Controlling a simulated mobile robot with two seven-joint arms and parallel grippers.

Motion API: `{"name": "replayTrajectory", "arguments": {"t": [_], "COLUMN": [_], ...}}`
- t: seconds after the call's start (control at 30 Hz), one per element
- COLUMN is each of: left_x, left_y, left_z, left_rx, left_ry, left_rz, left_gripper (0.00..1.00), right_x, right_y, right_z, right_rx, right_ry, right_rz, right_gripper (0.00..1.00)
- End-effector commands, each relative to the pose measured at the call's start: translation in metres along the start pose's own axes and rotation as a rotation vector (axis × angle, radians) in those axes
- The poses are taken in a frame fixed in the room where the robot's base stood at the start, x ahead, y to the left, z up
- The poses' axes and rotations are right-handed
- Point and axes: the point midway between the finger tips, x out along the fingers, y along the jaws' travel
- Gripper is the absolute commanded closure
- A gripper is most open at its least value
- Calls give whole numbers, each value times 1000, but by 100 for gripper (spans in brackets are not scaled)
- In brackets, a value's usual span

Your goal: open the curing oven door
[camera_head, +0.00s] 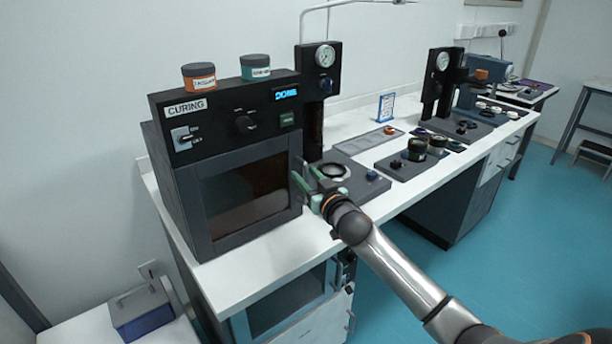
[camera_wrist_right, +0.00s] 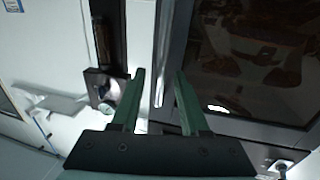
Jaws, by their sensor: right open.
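The curing oven (camera_head: 225,150) is a dark box at the left of the bench, with a "CURING" label and a lit blue display. Its door (camera_head: 240,192), dark-framed with a brownish window, looks closed. My right gripper (camera_head: 304,177) is at the door's right edge, with green fingers apart. In the right wrist view, the open fingers (camera_wrist_right: 161,92) point at a pale vertical bar (camera_wrist_right: 164,50), which looks like the door handle, lying between them in the picture. I cannot tell whether they touch it. The door window (camera_wrist_right: 250,60) fills the right side there. My left gripper is out of view.
Two labelled jars, orange (camera_head: 199,77) and teal (camera_head: 255,67), stand on the oven. A gauge press (camera_head: 320,85) stands just right of it, its base (camera_head: 365,185) close behind my gripper. Several small parts sit farther along the white bench (camera_head: 260,262). Floor in front is clear.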

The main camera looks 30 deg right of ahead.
Motion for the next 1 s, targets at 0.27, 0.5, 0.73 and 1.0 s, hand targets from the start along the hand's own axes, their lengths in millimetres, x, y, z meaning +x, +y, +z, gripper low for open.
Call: {"name": "replayTrajectory", "arguments": {"t": [0.27,0.5,0.73,1.0], "left_x": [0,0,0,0], "left_y": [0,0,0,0], "left_z": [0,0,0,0], "left_rx": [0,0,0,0], "left_ry": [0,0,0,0], "left_rz": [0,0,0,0], "left_gripper": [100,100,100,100], "right_x": [4,3,3,3], "right_y": [-1,0,0,-1], "right_z": [0,0,0,0], "right_rx": [0,0,0,0], "right_ry": [0,0,0,0], "right_rz": [-1,-1,-1,-1], "right_gripper": [55,73,99,100]}}
